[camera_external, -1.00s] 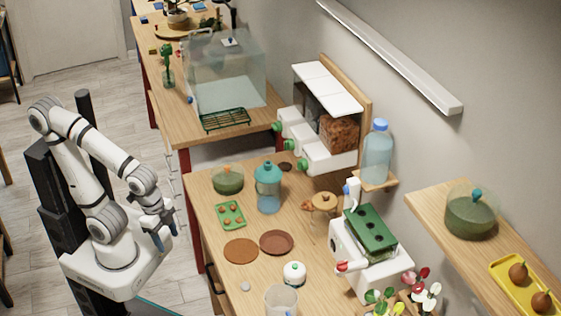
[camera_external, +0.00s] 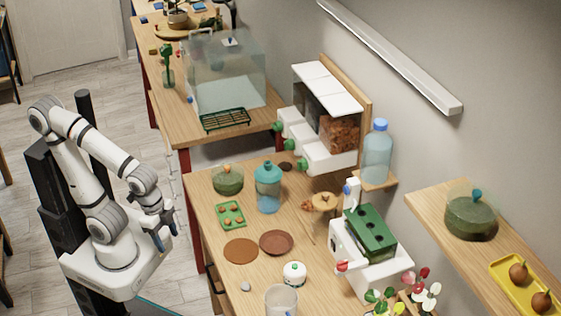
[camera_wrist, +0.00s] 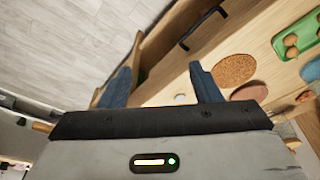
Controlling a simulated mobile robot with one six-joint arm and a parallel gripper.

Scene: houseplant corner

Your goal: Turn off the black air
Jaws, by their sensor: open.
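I cannot make out for sure any black air device in either view. A dark upright object (camera_external: 233,14) stands at the far end of the back table, too small to identify. A clear glass tank (camera_external: 225,80) stands in front of it on that table. My gripper (camera_external: 163,238) is beside the front table's left edge, well away from the tank. In the wrist view my gripper (camera_wrist: 161,88) is open, its two blue fingers wide apart with nothing between them.
The front table holds a teal-topped bottle (camera_external: 268,188), a green tray (camera_external: 230,215), brown saucers (camera_external: 277,242) and a white machine with a green top (camera_external: 370,232). A black drawer handle (camera_wrist: 202,28) shows in the wrist view. Floor (camera_external: 60,90) is open behind the arm.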

